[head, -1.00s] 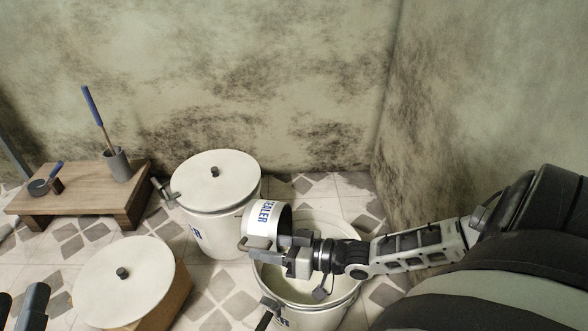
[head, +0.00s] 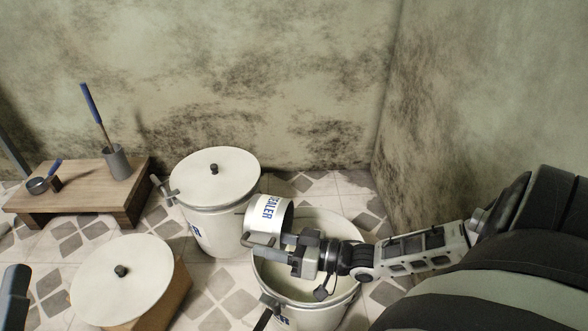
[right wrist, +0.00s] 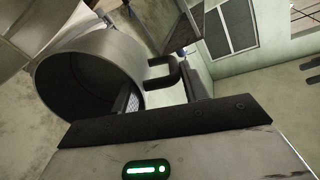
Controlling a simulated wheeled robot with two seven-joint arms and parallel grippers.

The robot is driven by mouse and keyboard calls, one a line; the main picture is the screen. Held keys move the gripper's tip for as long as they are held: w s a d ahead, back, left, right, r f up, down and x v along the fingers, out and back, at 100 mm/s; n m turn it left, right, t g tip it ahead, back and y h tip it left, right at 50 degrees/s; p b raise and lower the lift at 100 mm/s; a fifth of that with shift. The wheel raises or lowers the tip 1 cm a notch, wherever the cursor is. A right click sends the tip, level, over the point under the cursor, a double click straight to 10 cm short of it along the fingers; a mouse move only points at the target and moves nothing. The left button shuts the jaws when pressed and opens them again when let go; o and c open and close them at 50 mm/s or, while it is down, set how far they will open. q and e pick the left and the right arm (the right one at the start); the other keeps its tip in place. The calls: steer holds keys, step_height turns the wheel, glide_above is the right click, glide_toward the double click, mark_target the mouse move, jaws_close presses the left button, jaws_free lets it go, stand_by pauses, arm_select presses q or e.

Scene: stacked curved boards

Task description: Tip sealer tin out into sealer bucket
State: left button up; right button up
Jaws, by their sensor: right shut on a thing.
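The sealer tin (head: 267,208) is white and lettered SEALER. It lies tilted above the left rim of the open sealer bucket (head: 347,290). My right gripper (head: 290,251) is shut on the tin at its handle side; the exact grip is partly hidden. In the right wrist view the tin (right wrist: 98,52) shows its round mouth and dark inside, with the handle (right wrist: 163,76) beside it. Any contents cannot be made out. The bucket holds something pale, partly covered by my gripper. A dark part of my left gripper (head: 13,292) shows at the lower left edge.
A lidded white bucket (head: 200,225) stands behind and left of the open one. Another white lid (head: 115,285) sits front left above a brown block. A low wooden table (head: 80,185) with a brush in a cup (head: 118,160) stands far left. Stained walls close the back and right.

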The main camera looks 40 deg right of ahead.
steer(key=shift+s+d+t+y+b, duration=0.3)
steer(key=shift+t+b, duration=0.2)
steer(key=shift+b, duration=0.1)
arm_select(q)
steer(key=r+m+h, duration=0.2)
steer(key=shift+s+r+m+t, duration=0.2)
steer(key=shift+m+t, duration=0.1)
steer(key=shift+t, duration=0.1)
arm_select(e)
steer(key=shift+s, duration=0.1)
steer(key=shift+s+b, duration=0.15)
steer(key=shift+b, duration=0.2)
arm_select(q)
steer(key=shift+s+r+m+h, duration=0.2)
steer(key=shift+r+m+h, duration=0.3)
steer(key=shift+m+h, duration=0.15)
arm_select(e)
steer(key=shift+d+r+t, duration=0.1)
steer(key=shift+r+t, duration=0.05)
steer(key=shift+t, duration=0.25)
